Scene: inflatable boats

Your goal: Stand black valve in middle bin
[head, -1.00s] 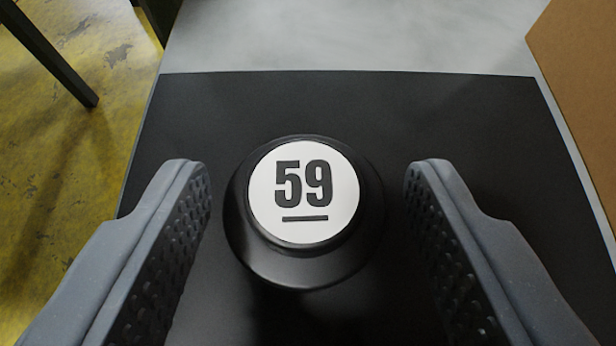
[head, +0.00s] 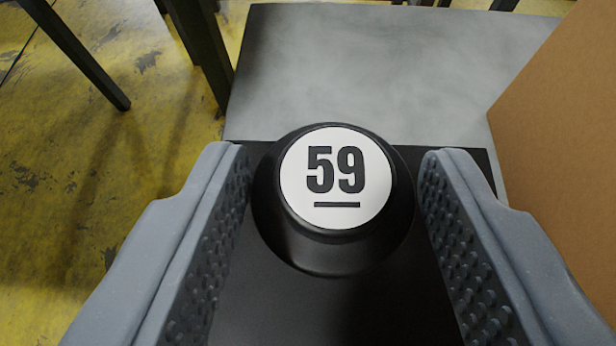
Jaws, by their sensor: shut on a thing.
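The black valve (head: 332,252) is a round black body with a white disc on top marked 59 and an underline. It sits upright between the two grey studded jaws of my gripper (head: 337,152). My gripper is shut on it, one jaw at each side. The valve appears held above the black mat (head: 300,315). Its underside is hidden. No bin can be made out in this view.
The black mat lies on a grey table (head: 380,70). A brown cardboard-like panel (head: 560,130) stands close on the right. Dark legs (head: 80,55) stand on the worn yellow floor (head: 60,200) at the left.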

